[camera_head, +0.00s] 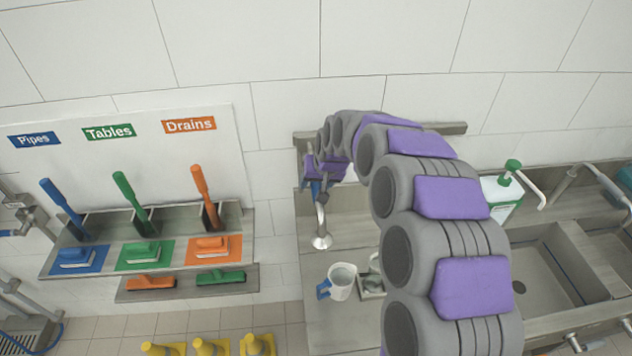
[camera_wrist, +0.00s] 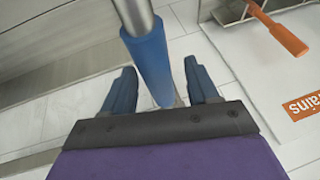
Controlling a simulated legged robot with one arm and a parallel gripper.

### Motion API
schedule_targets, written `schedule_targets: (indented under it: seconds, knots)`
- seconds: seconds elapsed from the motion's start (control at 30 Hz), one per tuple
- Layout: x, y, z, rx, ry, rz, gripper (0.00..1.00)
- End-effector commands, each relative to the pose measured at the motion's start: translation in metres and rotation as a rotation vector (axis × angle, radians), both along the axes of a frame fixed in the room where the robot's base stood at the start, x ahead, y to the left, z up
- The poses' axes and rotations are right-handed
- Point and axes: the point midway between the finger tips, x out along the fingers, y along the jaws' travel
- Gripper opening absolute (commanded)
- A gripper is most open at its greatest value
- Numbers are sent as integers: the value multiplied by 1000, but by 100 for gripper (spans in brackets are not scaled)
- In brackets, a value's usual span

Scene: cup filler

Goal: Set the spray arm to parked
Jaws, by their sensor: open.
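The spray arm shows in the head view as a metal tube (camera_head: 320,216) hanging over the counter, with a round spray head (camera_head: 322,242) at its lower end. A blue grip (camera_head: 315,187) sits above the tube, partly hidden by my gripper (camera_head: 322,170). In the wrist view the blue grip (camera_wrist: 150,62) runs between the two fingers of my gripper (camera_wrist: 159,68). The fingers are open, one on each side of it, with visible gaps. The spray arm's mount is hidden behind my arm.
A white cup with a blue handle (camera_head: 341,281) stands on the counter below and right of the spray head. A green-topped bottle (camera_head: 503,192) and a sink (camera_head: 545,280) are at right. A brush rack (camera_head: 160,262) stands at left.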

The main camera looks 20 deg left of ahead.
Motion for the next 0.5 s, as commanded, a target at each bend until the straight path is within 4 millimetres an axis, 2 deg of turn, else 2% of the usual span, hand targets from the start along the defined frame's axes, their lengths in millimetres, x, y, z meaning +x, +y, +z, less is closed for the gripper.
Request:
schedule_targets:
  seconds: [0.17, 0.27, 0.5]
  knots:
    - [-2, -2, 7, 2, -4, 0, 59]
    - [-4, -8, 19, 3, -4, -1, 59]
    - [-15, -28, 66, 7, -5, -2, 59]
